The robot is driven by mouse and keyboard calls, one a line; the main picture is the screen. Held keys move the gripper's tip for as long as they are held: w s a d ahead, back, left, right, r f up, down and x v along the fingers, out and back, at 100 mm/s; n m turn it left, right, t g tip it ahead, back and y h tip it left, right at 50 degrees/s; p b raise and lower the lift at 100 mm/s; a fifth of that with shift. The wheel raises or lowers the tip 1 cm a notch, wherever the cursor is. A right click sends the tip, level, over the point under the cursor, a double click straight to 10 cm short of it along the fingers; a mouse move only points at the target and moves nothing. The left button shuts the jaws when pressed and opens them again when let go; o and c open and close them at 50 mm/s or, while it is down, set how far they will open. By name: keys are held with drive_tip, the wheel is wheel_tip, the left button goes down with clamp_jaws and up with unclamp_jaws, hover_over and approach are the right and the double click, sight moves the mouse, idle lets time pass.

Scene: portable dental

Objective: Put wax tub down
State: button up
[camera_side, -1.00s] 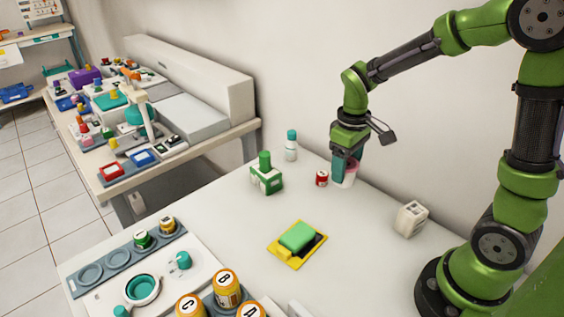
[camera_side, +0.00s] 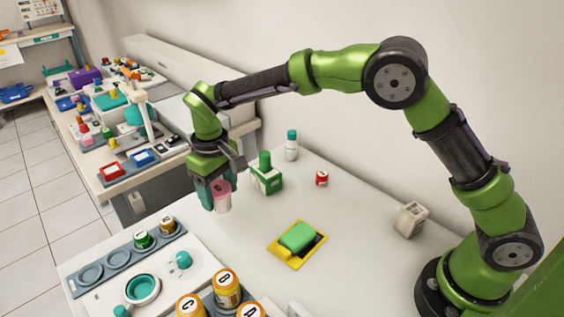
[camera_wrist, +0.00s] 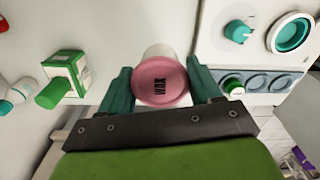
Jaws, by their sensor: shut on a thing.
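The wax tub (camera_side: 222,197) is a small white tub with a pink lid. The tub is upright near the table's left edge, left of the green and white box. I cannot tell whether its base touches the table.
The green and white box with a green top (camera_side: 266,174) stands close on the right. A white panel with round wells (camera_side: 90,275) lies in front. A yellow tray with a green block (camera_side: 283,254), a red can (camera_side: 322,178) and a teal-capped bottle (camera_side: 291,146) stand apart. The table between them is bare.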

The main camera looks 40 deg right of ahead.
wheel_tip(320, 180, down, 8)
drive_tip(key=shift+f, duration=0.1)
idle(0.4)
drive_tip(key=o, duration=1.1)
drive_tip(key=shift+f, duration=0.1)
